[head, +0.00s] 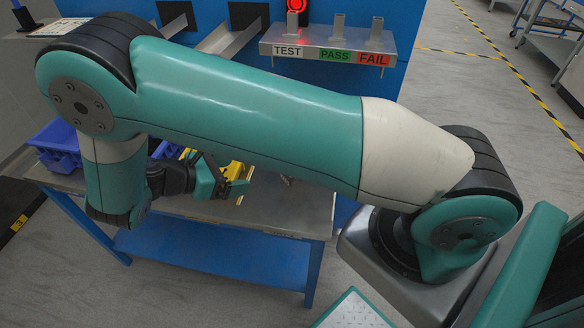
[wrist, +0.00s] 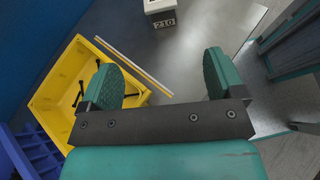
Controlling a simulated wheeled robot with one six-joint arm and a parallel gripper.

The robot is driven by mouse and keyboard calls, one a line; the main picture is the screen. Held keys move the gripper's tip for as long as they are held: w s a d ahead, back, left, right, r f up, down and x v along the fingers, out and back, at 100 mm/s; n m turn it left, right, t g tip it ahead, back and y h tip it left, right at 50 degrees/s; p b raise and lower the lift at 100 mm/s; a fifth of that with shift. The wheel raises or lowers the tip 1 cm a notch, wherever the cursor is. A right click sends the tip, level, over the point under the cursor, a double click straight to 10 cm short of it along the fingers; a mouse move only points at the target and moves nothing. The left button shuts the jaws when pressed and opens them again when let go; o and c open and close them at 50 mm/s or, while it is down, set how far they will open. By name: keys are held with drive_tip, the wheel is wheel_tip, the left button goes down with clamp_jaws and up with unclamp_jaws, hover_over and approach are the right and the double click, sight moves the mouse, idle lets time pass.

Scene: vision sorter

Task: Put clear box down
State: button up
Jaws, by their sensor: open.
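My gripper (wrist: 161,80) is open in the wrist view, its two green fingers wide apart with nothing between them. In the head view my gripper (head: 234,184) is low over the metal table (head: 285,208), partly hidden by my own arm. I cannot make out a clear box in either view. A thin pale strip (wrist: 133,68) lies beside the yellow bin in the wrist view; I cannot tell what it belongs to.
The yellow bin (wrist: 52,90) holds dark thin parts, left of my gripper. Blue bins (head: 58,140) stand at the table's left end. A shelf (head: 325,48) reads TEST, PASS, FAIL beside a red light (head: 297,5).

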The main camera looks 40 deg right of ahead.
drive_tip(key=shift+n+h, duration=0.3)
drive_tip(key=shift+h, duration=0.2)
drive_tip(key=x, duration=1.2)
drive_tip(key=shift+s+a+f+p, duration=0.2)
drive_tip(key=shift+f+p, duration=0.1)
drive_tip(key=shift+p, duration=0.1)
drive_tip(key=shift+f+p+x, duration=0.15)
drive_tip(key=shift+p+x, duration=0.05)
drive_tip(key=shift+x, duration=1.3)
drive_tip(key=shift+f+p+x, duration=0.1)
drive_tip(key=shift+p+x, duration=0.05)
drive_tip(key=shift+x, duration=1.35)
drive_tip(key=shift+w+a, duration=0.15)
drive_tip(key=c, duration=1.1)
drive_tip(key=shift+r, duration=0.1)
wheel_tip(320, 180, up, 20)
drive_tip(key=p, duration=0.1)
drive_tip(key=shift+p, duration=0.4)
